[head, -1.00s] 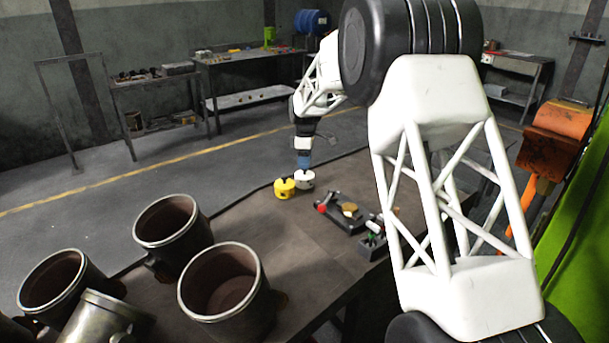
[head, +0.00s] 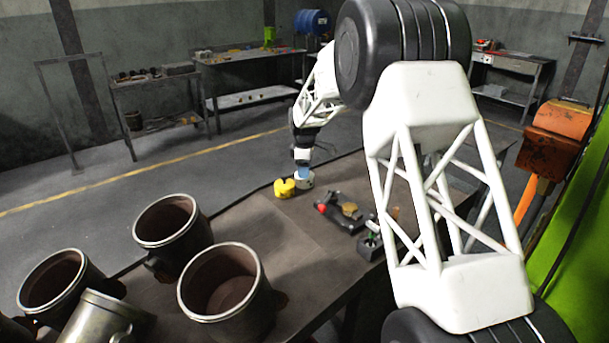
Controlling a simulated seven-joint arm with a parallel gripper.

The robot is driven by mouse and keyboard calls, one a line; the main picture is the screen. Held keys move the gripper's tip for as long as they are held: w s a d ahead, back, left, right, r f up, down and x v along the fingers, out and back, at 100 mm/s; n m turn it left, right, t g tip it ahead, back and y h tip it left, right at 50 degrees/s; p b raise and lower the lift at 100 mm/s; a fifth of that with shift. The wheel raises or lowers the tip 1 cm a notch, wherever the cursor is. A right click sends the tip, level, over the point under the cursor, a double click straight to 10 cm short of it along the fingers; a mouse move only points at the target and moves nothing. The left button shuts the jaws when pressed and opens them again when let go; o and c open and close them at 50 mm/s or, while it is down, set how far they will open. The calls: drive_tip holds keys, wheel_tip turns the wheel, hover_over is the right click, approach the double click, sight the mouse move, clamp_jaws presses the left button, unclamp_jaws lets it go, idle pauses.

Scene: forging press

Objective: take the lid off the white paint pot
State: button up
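The white paint pot (head: 304,184) stands on the far end of the dark table, just right of a yellow pot (head: 284,188). My gripper (head: 303,174) points down at the white pot's top, with a blue part at its lower end. The blue part overlaps the pot's top in this view. The fingers and the lid are too small and too covered to make out. I cannot tell whether the gripper touches or holds the lid.
A black tool with a red end (head: 337,210) and a small dark box (head: 370,244) lie right of the pots. Several large metal cylinders (head: 222,285) crowd the near left. The table between them is clear. An orange machine (head: 552,140) stands at the right.

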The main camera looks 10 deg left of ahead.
drive_tip(key=c, duration=0.9)
drive_tip(key=shift+o, duration=0.2)
drive_tip(key=shift+r, duration=0.15)
drive_tip(key=shift+r, duration=1.4)
drive_tip(key=shift+s+r, duration=0.15)
drive_tip(key=shift+r, duration=0.1)
drive_tip(key=s+d, duration=0.2)
drive_tip(key=s, duration=0.5)
drive_tip(key=s+d+r, duration=0.1)
drive_tip(key=s+d, duration=0.2)
drive_tip(key=s, duration=0.4)
drive_tip(key=shift+s+r, duration=0.2)
drive_tip(key=shift+s, duration=0.2)
drive_tip(key=shift+d, duration=0.1)
